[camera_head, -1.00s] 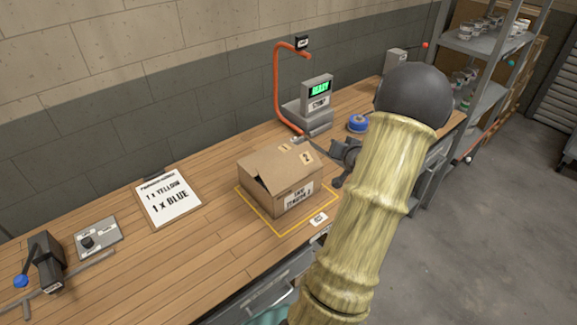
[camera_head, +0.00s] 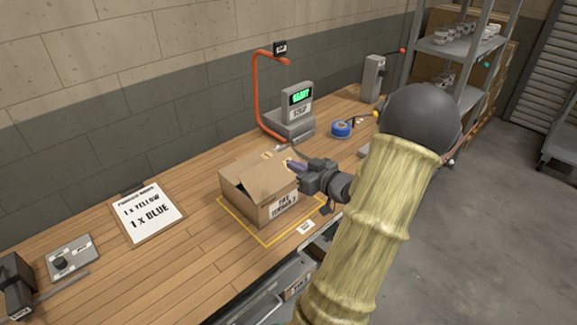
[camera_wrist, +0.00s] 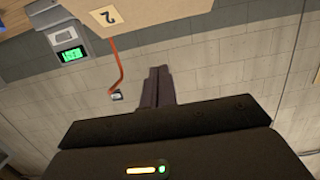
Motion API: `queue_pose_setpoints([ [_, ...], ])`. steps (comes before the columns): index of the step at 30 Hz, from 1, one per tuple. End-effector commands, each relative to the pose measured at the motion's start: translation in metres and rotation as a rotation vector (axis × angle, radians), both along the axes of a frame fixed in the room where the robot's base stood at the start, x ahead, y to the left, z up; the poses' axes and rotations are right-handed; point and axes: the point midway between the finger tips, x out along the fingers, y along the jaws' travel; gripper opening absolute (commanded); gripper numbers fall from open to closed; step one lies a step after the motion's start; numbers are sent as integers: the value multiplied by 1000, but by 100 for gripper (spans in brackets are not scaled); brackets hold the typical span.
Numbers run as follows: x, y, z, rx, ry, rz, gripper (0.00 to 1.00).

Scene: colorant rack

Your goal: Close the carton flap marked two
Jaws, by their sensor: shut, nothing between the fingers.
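The cardboard carton (camera_head: 270,212) stands on the bench, its top flaps partly folded over and a dark gap showing at its left side. The flap marked two (camera_wrist: 150,14) shows at the top edge of the wrist view, with its "2" label upside down. In the head view my gripper covers the area where that label sits. My gripper (camera_head: 292,165) is at the carton's upper right edge, fingers pointing left over it. Its fingers (camera_wrist: 158,72) are shut together and empty. Whether they touch the flap I cannot tell.
A yellow outline (camera_head: 232,216) surrounds the carton. Behind it stand a grey device with a green screen (camera_head: 299,97), an orange post (camera_head: 256,90) and a blue tape roll (camera_head: 341,129). An order board (camera_head: 142,215) lies left. The bench between is clear.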

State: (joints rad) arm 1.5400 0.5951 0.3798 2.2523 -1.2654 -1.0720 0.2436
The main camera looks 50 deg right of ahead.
Motion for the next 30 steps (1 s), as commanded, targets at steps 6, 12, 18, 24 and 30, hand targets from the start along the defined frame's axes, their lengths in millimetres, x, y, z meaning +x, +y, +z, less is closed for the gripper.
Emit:
queue_pose_setpoints([
  [6,35,-1,-6,2,0,4,0],
  [12,70,-4,-12,4,0,3,0],
  [18,94,-6,-28,5,2,1,0],
  [24,105,-7,-45,3,2,0,0],
  [30,108,-8,-50,1,1,0,0],
])
